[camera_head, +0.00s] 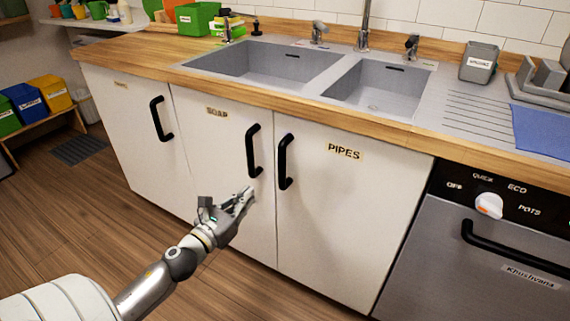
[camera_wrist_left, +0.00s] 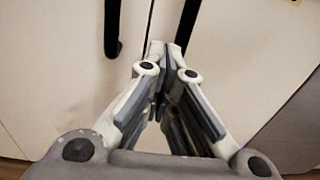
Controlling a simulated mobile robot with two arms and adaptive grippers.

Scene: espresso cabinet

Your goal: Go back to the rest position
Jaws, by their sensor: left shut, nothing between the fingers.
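My left gripper (camera_head: 245,194) is shut and empty in front of the white cabinet doors in the head view. Its arm comes in from the lower left. Its fingers meet at the tips in the left wrist view (camera_wrist_left: 157,50). The SOAP door (camera_head: 215,150) and the PIPES door (camera_head: 345,205) are both closed. Their black handles, the SOAP one (camera_head: 253,151) and the PIPES one (camera_head: 285,162), stand just above the fingertips in the picture. Whether the fingers touch a door cannot be told. My right gripper is in neither view.
A wooden counter (camera_head: 130,50) with a double sink (camera_head: 265,65) runs above the doors. A dishwasher (camera_head: 480,260) with a black handle stands at the right. Colored bins (camera_head: 25,103) sit on a low rack at the left. The wooden floor (camera_head: 90,215) at the left is mostly clear.

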